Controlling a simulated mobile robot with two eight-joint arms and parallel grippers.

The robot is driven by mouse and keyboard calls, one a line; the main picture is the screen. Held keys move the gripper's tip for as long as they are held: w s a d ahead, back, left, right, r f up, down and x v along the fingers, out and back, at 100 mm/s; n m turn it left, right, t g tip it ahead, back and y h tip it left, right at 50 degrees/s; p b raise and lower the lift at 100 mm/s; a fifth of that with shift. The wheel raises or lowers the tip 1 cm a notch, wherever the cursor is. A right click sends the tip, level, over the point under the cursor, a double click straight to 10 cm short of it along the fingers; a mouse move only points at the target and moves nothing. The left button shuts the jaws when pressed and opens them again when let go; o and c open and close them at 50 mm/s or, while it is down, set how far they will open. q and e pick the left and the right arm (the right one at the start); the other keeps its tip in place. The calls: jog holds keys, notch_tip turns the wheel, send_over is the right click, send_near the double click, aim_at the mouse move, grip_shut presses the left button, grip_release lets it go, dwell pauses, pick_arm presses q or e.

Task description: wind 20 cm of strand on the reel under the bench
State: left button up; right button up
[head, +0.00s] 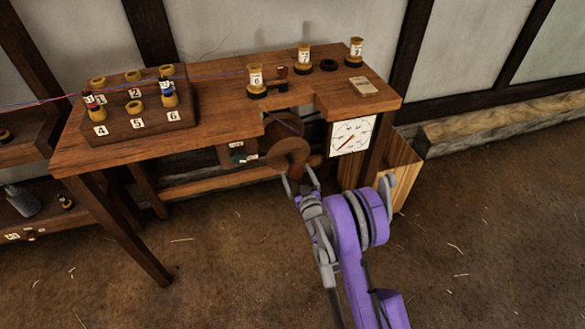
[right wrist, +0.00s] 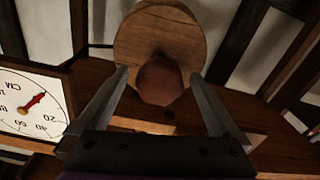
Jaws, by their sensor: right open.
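The wooden reel (head: 289,155) hangs under the bench (head: 215,110), with its round face towards me. In the right wrist view the reel's disc (right wrist: 185,35) has a darker rounded knob or handle (right wrist: 162,80) in front of it. My right gripper (head: 301,180) is open just below and in front of the reel. Its fingers (right wrist: 165,90) stand on either side of the knob, with gaps showing. The white dial (head: 351,135) right of the reel has a red pointer, also seen in the right wrist view (right wrist: 34,102). Strands (head: 215,76) run over the bench top. My left gripper is out of view.
A numbered block (head: 140,108) with several bobbins stands on the bench's left. More bobbins, one marked 6 (head: 257,80), stand along the back. A wooden bin (head: 402,165) stands right of the bench. A small green-marked box (head: 238,154) is left of the reel. The front floor is clear.

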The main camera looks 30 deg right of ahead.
aim_at(287, 152)
jog(key=shift+x, duration=1.95)
jog(key=c, duration=1.4)
